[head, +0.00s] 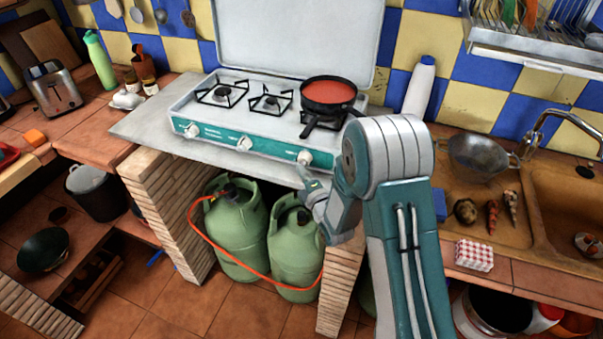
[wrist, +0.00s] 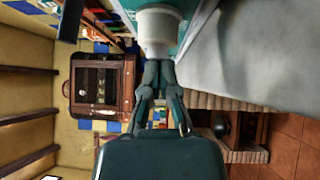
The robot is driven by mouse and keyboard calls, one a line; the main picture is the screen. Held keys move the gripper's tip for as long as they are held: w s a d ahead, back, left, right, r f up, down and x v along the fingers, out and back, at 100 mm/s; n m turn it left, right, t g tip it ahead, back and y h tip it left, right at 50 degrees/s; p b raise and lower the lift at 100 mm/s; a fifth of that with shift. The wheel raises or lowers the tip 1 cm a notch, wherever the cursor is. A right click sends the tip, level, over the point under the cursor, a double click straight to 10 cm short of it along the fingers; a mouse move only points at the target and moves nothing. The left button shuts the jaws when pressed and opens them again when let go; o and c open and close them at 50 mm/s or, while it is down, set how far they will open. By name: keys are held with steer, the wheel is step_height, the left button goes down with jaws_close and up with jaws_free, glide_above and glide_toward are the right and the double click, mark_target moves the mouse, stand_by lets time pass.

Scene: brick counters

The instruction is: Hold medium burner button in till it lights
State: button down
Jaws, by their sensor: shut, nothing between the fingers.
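The camping stove (head: 268,140) has a teal front panel with a left knob (head: 192,131), a middle knob (head: 244,144) and a right knob (head: 304,158), all white. None is visibly labelled as medium. My gripper (head: 304,172) is shut and empty, just in front of and below the right knob. In the wrist view the gripper's fingertips (wrist: 159,64) meet the lower edge of a large white knob (wrist: 158,28). I cannot tell whether they press on it. No flame shows at the left burner (head: 221,94) or middle burner (head: 269,103); the pan hides the right burner.
A black pan of red sauce (head: 328,92) sits on the right burner. Green gas bottles (head: 238,228) with an orange hose stand under the counter. A white bottle (head: 419,87) stands right of the stove. The grey slab (head: 150,128) left of it is mostly clear.

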steer(key=shift+w+d+r, duration=0.1)
steer(key=shift+w+d, duration=0.15)
steer(key=shift+w, duration=0.4)
steer(key=shift+w+d+r, duration=0.15)
stand_by(1.2)
